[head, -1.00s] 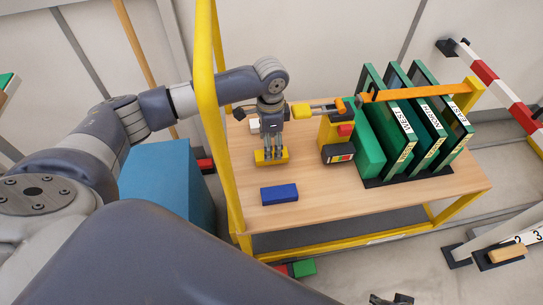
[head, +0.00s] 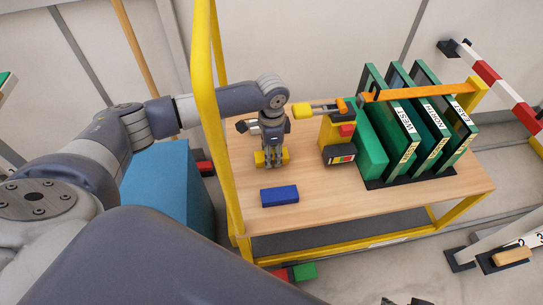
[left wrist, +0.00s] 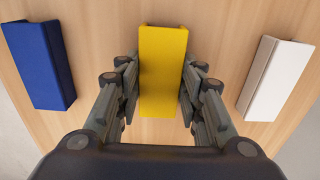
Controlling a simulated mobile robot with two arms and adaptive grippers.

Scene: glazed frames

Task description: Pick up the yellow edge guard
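The yellow edge guard (head: 259,159) lies on the wooden cart top, behind the blue block. In the left wrist view the yellow edge guard (left wrist: 163,70) is upright in the picture, at centre. My left gripper (head: 272,162) points straight down over it. In the left wrist view the fingers of my left gripper (left wrist: 161,92) lie along both long sides of the guard, with no clear gap, so it looks shut on it. The guard appears to rest on the cart top.
A blue block (head: 279,196) lies in front of the guard, and a white block (left wrist: 275,80) lies on its other side. A yellow cart post (head: 207,110) rises beside my left arm.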

